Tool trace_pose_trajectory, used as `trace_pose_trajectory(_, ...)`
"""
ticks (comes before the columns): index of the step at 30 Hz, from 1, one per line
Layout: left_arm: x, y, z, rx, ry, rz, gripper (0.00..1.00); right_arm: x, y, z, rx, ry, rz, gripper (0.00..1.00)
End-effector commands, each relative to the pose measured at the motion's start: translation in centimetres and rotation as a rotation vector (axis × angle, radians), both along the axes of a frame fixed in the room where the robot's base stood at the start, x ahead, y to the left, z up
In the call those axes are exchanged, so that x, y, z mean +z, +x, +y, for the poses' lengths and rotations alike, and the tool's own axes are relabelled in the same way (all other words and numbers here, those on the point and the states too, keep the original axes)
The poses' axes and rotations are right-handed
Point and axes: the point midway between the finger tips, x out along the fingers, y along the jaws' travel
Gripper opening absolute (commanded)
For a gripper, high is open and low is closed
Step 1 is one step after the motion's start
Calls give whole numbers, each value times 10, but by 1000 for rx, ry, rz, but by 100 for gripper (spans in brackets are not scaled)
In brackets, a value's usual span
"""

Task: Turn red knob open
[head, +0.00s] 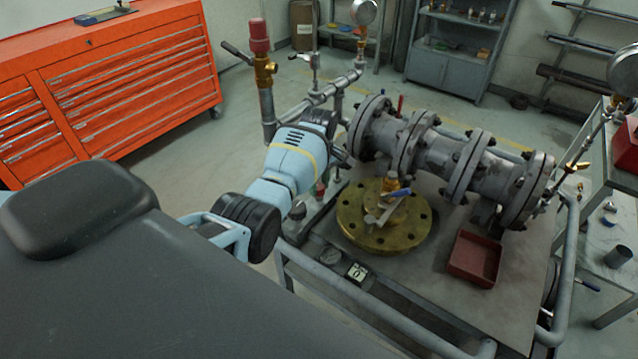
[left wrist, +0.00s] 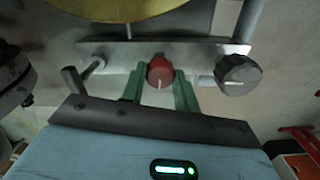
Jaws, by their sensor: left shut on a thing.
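The red knob (left wrist: 160,72) sits on a grey metal bar in the left wrist view, with its white mark pointing toward the bottom of the picture. My left gripper (left wrist: 159,90) has its two green fingers on either side of the knob and is shut on it. In the head view my blue left arm reaches in from the left, and its fingers are mostly hidden there. My right gripper is in neither view.
A dark grey knob (left wrist: 238,74) stands on the bar just right of the red one. The brass flange (head: 362,232), a red tray (head: 474,259) and the flanged grey pipe (head: 445,165) are on the bench. A red-capped vertical pipe (head: 266,95) rises beside my arm.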

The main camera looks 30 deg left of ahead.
Motion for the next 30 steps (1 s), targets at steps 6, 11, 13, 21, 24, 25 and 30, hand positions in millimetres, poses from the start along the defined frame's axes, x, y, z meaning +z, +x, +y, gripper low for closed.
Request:
trace_pose_trajectory(6, 1, 0, 1, 58, 2, -2, 8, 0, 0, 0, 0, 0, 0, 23)
trace_pose_trajectory(11, 1, 0, 1, 73, 2, -2, 8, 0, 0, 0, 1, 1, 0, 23)
trace_pose_trajectory(13, 1, 0, 1, 75, 2, -2, 8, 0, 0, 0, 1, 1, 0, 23)
trace_pose_trajectory(21, 1, 0, 1, 75, 2, -2, 8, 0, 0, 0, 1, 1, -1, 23)
trace_pose_trajectory(24, 1, 0, 1, 74, 2, -2, 42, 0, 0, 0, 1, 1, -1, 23)
trace_pose_trajectory(25, 1, 0, 1, 74, 2, -2, 46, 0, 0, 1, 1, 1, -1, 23)
trace_pose_trajectory(30, 0, 0, 1, 73, 1, -1, 52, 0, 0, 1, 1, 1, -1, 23)
